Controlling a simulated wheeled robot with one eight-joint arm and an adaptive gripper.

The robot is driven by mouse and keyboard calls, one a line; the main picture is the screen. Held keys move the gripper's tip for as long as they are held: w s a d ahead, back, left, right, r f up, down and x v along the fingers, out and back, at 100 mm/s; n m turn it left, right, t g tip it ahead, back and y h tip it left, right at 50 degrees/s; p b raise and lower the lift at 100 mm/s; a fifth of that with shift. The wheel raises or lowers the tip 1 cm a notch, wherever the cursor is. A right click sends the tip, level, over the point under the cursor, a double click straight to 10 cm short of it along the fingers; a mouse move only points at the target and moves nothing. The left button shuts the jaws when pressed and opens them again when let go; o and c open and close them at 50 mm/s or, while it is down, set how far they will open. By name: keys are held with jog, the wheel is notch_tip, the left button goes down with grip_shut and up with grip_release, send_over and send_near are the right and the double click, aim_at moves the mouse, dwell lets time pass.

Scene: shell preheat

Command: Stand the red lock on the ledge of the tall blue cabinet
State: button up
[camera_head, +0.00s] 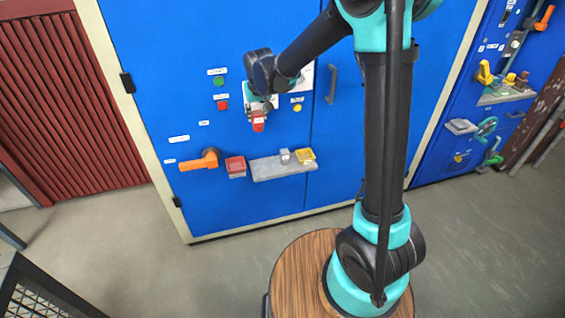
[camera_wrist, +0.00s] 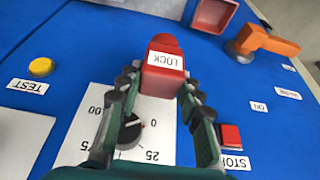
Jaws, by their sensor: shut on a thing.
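The red lock (camera_head: 258,126) is held by my gripper (camera_head: 258,112) in front of the tall blue cabinet (camera_head: 160,90), above the grey ledge (camera_head: 268,174). In the wrist view the lock (camera_wrist: 164,44) shows a white LOCK label, and the two fingers of my gripper (camera_wrist: 160,84) are shut on its sides. The ledge (camera_wrist: 150,6) shows only as a strip at the top edge of that view, apart from the lock. The ledge carries a small grey block (camera_head: 285,156) and a yellow tray (camera_head: 305,156) toward its right end.
A red open bin (camera_head: 235,164) is at the ledge's left end, with an orange handle (camera_head: 200,162) further left. A red STOP button (camera_wrist: 230,135), a yellow TEST button (camera_wrist: 41,67) and a dial (camera_wrist: 130,131) sit near my gripper. The ledge's left part looks bare.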

jog(key=f, duration=2)
jog(key=shift+d, duration=0.2)
jog(key=o, duration=1.2)
jog(key=shift+f, duration=0.1)
jog(key=v, duration=1.2)
jog(key=s+d+r+m, duration=0.1)
jog(key=s+d, duration=0.7)
jog(key=s+d+r+m, duration=0.1)
jog(key=s+d, duration=0.7)
jog(key=d, duration=0.1)
jog(key=s+d+r+m+h, duration=0.1)
jog(key=s+d, duration=0.6)
jog(key=d, duration=0.2)
jog(key=shift+s+d, duration=0.25)
jog(key=shift+s, duration=0.15)
